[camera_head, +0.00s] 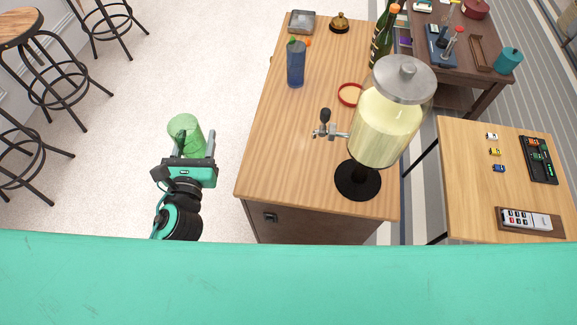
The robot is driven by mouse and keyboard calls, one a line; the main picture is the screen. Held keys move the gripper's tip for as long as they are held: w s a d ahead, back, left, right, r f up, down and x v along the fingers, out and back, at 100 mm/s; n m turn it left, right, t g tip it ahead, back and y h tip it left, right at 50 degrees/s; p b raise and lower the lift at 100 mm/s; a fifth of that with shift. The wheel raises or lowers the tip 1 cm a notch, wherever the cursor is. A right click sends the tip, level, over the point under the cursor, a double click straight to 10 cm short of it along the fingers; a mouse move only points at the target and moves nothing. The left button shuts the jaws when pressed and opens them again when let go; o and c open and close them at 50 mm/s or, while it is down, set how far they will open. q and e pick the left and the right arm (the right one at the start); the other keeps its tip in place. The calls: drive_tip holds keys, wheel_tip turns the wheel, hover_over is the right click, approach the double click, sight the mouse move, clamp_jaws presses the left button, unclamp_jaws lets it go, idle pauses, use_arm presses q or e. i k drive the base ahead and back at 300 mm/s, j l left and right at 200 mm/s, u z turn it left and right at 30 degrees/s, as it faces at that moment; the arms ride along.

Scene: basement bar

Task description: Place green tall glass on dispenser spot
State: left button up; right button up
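The green tall glass (187,125) is translucent and sits between the fingers of my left gripper (191,140), which is shut on it. Glass and gripper are over the open floor, left of the wooden counter and apart from it. The drink dispenser (384,129) is a large glass jar of pale yellow liquid with a grey lid, on a black round stand (357,182) near the counter's front right. Its tap (326,127) points left over bare counter. No marked spot shows clearly under the tap. My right gripper is out of view.
The wooden counter (290,150) also carries a red-rimmed round dish or coaster (349,94), a blue glass (296,66) with garnish, dark bottles (381,42), a bell (340,22) and a grey tray (301,22). Its front left is clear. Bar stools (35,60) stand far left.

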sight(309, 172)
drive_tip(key=l+u, duration=0.45)
drive_tip(key=k+l+u, duration=0.15)
drive_tip(key=u, duration=0.35)
drive_tip(key=k+l, duration=0.15)
drive_tip(key=l, duration=0.15)
drive_tip(key=k+l, duration=0.1)
drive_tip(key=l, duration=0.15)
drive_tip(key=k+l, duration=0.15)
drive_tip(key=l, duration=0.15)
